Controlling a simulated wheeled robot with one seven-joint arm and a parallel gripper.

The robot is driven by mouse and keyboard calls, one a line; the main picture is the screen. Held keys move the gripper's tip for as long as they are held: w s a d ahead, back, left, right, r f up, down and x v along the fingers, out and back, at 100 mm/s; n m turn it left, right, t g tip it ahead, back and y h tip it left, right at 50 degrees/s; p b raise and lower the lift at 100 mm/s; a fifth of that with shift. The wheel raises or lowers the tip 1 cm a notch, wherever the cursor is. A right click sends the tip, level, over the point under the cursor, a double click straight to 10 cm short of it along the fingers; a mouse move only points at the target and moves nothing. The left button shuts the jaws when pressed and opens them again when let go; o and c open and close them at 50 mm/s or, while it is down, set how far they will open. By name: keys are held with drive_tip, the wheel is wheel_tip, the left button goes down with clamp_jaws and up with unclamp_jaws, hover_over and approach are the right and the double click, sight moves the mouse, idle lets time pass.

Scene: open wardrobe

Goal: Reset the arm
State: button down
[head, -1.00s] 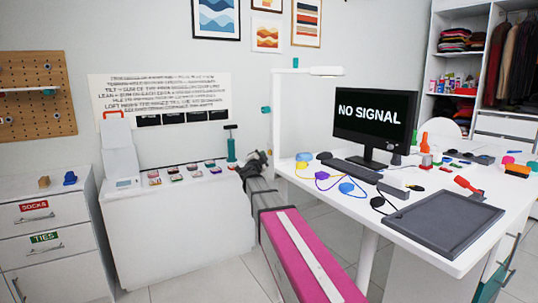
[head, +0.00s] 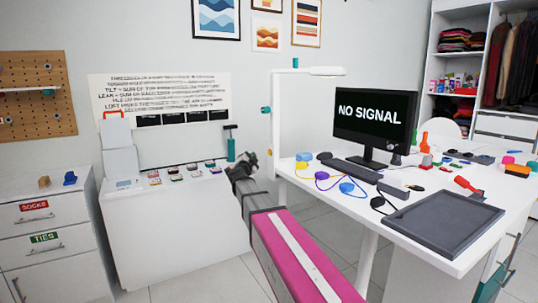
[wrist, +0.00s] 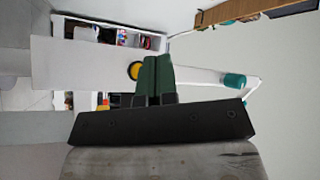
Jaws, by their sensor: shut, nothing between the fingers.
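My gripper (head: 246,160) is at the far end of my outstretched pink and grey arm. It is in the air between the white cabinet on the left and the desk on the right. In the wrist view my gripper's two dark green fingers (wrist: 154,80) are pressed together, with nothing between them. In the head view the fingertips are too small to make out, and the gripper overlaps the lower part of a teal upright tool (head: 231,148).
A white cabinet (head: 170,230) with a row of small items stands left of my arm. A desk (head: 310,185) with a monitor (head: 372,115), a dark tray (head: 445,228) and cables stands right. A white lamp post (head: 277,130) rises close beside the gripper.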

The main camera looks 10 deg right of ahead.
drive_tip(key=shift+f, duration=0.1)
drive_tip(key=s+a+f+n+g+y, duration=0.2)
drive_tip(key=s+f+n+y, duration=0.25)
drive_tip(key=f, duration=0.35)
drive_tip(key=s+a+f+n+g+y, duration=0.2)
drive_tip(key=s+f+n+g+y, duration=0.15)
drive_tip(key=f+n, duration=0.35)
drive_tip(key=s+a+f+n+g+y, duration=0.2)
drive_tip(key=s+f+n+y, duration=0.25)
drive_tip(key=f, duration=0.45)
drive_tip(key=s+d+f+g+h, duration=0.1)
drive_tip(key=s+d+f+g, duration=0.1)
drive_tip(key=s, duration=0.6)
drive_tip(key=s+d+f+g+h, duration=0.1)
drive_tip(key=s+d+f+g, duration=0.2)
drive_tip(key=s+f+g, duration=0.2)
drive_tip(key=s+d+f+n+g+h, duration=0.1)
drive_tip(key=s+d+f+g, duration=0.2)
drive_tip(key=s+f, duration=0.4)
drive_tip(key=s, duration=0.4)
drive_tip(key=shift+f+g, duration=0.2)
drive_tip(key=shift+g, duration=0.15)
